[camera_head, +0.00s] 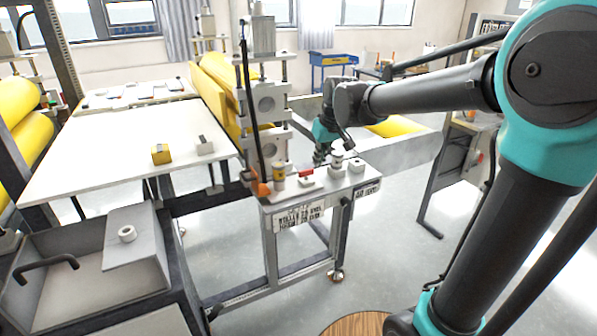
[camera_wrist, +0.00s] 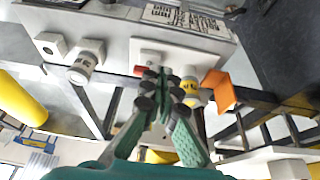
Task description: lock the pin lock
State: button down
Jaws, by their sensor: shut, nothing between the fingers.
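A small white block with a red part (camera_head: 306,174) sits on the top of a white cart (camera_head: 318,190); I take it for the pin lock, but its pin cannot be made out. In the wrist view the red part (camera_wrist: 140,70) shows just left of my fingertips, with the white block (camera_wrist: 150,57) behind them. My gripper (camera_head: 321,157) is over the cart's back edge, pointing down. In the wrist view my gripper (camera_wrist: 165,86) has its fingertips together and empty, covering part of the block. Whether they touch it cannot be told.
A yellow-banded cylinder (camera_head: 279,174) and an orange piece (camera_head: 263,189) stand left of the block. A white cylinder (camera_head: 337,159) and a white box (camera_head: 357,165) stand right. A tall metal post frame (camera_head: 264,105) rises behind the cart's left side.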

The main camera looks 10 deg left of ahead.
aim_at(306, 173)
jog(key=shift+a, duration=0.1)
jog(key=x, duration=1)
jog(key=shift+f, duration=0.1)
jog(key=shift+w+a, duration=0.3)
jog(key=shift+w, duration=0.25)
jog(key=shift+w+a, duration=0.35)
jog(key=shift+w, duration=0.15)
jog(key=shift+w+a, duration=0.4)
jog(key=shift+w, duration=0.25)
